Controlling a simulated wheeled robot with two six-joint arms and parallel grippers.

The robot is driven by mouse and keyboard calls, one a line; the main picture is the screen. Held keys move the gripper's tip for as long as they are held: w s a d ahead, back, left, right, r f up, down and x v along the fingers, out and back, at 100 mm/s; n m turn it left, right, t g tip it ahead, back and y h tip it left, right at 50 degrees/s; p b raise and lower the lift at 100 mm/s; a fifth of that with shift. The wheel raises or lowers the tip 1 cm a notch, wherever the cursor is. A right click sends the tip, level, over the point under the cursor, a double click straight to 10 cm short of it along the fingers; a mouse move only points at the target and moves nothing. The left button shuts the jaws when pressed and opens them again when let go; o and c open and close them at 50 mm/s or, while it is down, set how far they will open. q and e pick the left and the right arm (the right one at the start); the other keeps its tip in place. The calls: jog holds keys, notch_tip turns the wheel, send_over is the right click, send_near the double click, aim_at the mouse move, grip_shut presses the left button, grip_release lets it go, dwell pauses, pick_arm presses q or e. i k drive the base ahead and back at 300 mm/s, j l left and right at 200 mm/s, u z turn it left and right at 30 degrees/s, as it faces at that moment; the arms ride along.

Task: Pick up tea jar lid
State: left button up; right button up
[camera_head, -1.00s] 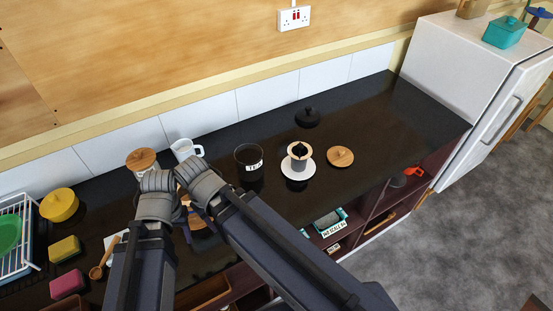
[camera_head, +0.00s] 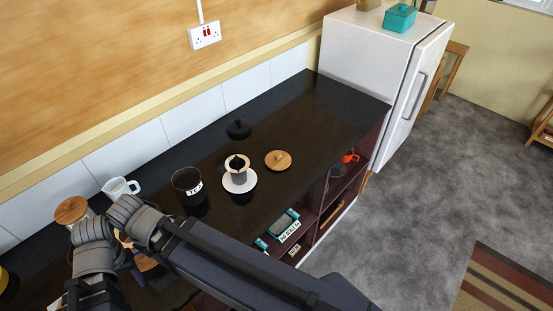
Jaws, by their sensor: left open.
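A black lid with a knob (camera_head: 238,128) lies on the dark counter near the back. A round wooden lid with a knob (camera_head: 278,160) lies farther right. The dark jar labelled TEA (camera_head: 188,186) stands without a lid, left of both. I cannot tell for sure which lid belongs to it. My left gripper (camera_head: 136,262) is at the lower left, largely hidden behind my own arm links and well apart from both loose lids. It is open. My right gripper does not show.
A white mug (camera_head: 120,188) and a wooden-lidded canister (camera_head: 72,210) stand left. The counter's right end is clear, beside the white fridge (camera_head: 380,75).

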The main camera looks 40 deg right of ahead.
aim_at(276, 160)
jog(key=l+z, duration=0.1)
jog(key=l, duration=0.55)
jog(key=i+l, duration=0.1)
jog(key=l, duration=0.6)
jog(key=i+l+z, duration=0.15)
jog(key=l, duration=0.5)
jog(key=k, duration=0.05)
